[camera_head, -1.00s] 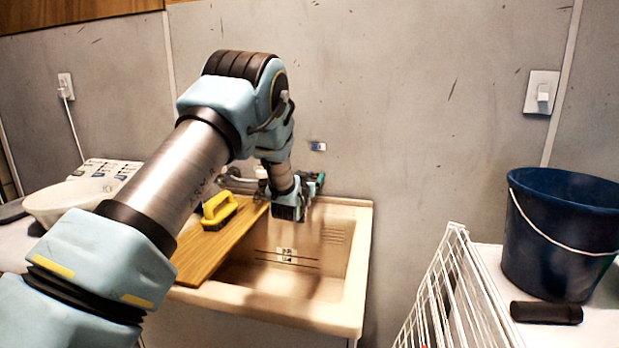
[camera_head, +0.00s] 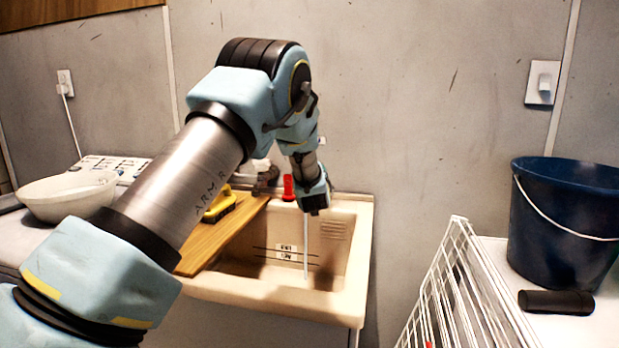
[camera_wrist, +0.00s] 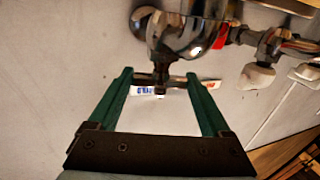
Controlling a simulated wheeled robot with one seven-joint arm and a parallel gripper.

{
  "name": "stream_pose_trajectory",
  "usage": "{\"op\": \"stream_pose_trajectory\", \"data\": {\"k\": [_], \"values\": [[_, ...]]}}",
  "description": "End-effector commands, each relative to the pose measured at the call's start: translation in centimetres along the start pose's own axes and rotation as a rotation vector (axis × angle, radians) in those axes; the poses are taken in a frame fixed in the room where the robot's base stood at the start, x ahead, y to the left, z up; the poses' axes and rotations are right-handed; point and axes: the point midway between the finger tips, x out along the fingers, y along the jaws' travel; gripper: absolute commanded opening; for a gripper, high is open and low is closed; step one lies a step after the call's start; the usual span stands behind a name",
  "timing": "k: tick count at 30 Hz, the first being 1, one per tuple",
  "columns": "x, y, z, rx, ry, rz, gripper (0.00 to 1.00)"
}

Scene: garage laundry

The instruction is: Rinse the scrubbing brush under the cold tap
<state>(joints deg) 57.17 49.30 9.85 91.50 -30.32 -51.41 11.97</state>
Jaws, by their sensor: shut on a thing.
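The scrubbing brush (camera_head: 219,207), with a yellow handle, lies on the wooden board (camera_head: 205,247) at the left of the sink (camera_head: 345,290). My gripper (camera_head: 315,200) is above the back of the sink, away from the brush. In the wrist view my gripper's green fingers (camera_wrist: 160,78) close on the dark tap handle (camera_wrist: 161,76) below the chrome tap body (camera_wrist: 185,38). A thin stream of water (camera_head: 306,245) falls into the basin. A red upright handle (camera_head: 288,187) stands left of my gripper. My arm hides part of the taps.
A white bowl (camera_head: 70,196) stands at the left. A white wire rack (camera_head: 458,285) is right of the sink. A label (camera_wrist: 149,90) shows behind the handle.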

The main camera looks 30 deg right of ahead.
Motion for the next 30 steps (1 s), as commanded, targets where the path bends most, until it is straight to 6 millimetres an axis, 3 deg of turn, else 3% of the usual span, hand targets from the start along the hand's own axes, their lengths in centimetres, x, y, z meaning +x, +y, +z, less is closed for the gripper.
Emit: {"op": "stream_pose_trajectory", "data": {"k": [12, 13, 17, 26, 30], "values": [[0.0, 0.0, -0.1, 0.000, -0.001, -0.025, 0.27], [0.0, 0.0, -0.1, 0.000, -0.001, -0.025, 0.84], [0.0, 0.0, -0.1, 0.000, -0.001, -0.025, 0.98], [-0.2, 0.0, 0.0, 0.000, -0.002, -0.024, 1.00], [-1.7, 0.1, 0.1, -0.001, -0.001, -0.024, 1.00]]}}
